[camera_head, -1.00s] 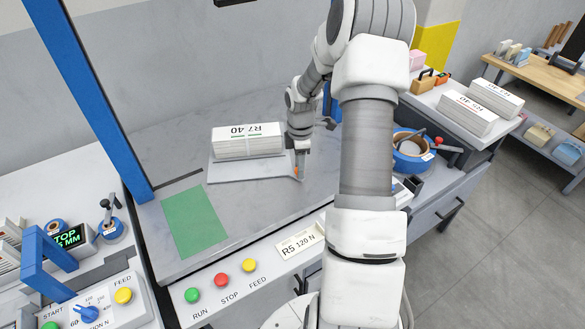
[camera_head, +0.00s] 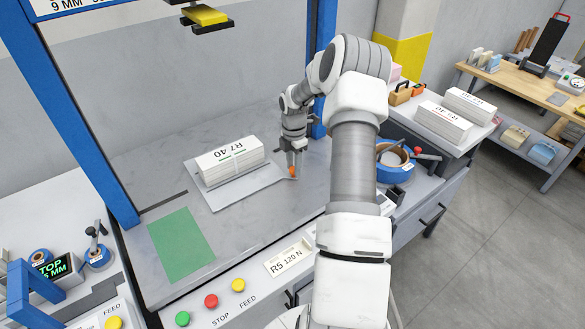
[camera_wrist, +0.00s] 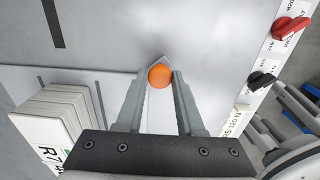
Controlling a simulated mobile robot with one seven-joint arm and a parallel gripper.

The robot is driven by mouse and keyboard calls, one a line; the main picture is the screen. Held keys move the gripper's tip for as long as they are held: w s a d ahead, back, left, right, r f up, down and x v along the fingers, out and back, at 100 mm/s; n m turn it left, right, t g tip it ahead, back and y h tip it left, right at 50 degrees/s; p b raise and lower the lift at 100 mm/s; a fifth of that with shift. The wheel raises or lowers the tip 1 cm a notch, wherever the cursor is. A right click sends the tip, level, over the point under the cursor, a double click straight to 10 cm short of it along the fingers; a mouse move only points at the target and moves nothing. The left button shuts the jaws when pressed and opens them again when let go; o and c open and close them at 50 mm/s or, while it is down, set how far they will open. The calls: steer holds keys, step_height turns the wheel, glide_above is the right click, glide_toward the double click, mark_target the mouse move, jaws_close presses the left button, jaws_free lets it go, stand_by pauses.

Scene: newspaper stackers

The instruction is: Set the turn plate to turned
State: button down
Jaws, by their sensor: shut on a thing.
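The turn plate (camera_head: 222,199) is a flat light-grey plate on the grey machine table. A newspaper stack marked R7 40 (camera_head: 229,166) lies on it. An orange knob (camera_head: 292,172) sits at the plate's right corner. My gripper (camera_head: 293,166) is shut on this orange knob. In the wrist view the orange knob (camera_wrist: 159,76) shows between my two fingertips (camera_wrist: 157,80), and the stack (camera_wrist: 55,118) is at the lower left. The plate now lies at a slant on the table.
A green patch (camera_head: 180,245) is at the left of the table. Blue posts (camera_head: 88,110) rise at the left and behind my arm. A blue tape holder (camera_head: 396,165) stands at the right. RUN, STOP and FEED buttons (camera_head: 211,301) line the front panel.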

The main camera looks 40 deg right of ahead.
steer(key=shift+w+d+r, duration=0.15)
steer(key=shift+w+d, duration=0.05)
steer(key=shift+w, duration=0.1)
steer(key=c, duration=0.5)
jaws_free()
step_height(320, 180, up, 17)
steer(key=shift+s+r, duration=0.1)
steer(key=shift+r, duration=0.05)
stand_by(0.6)
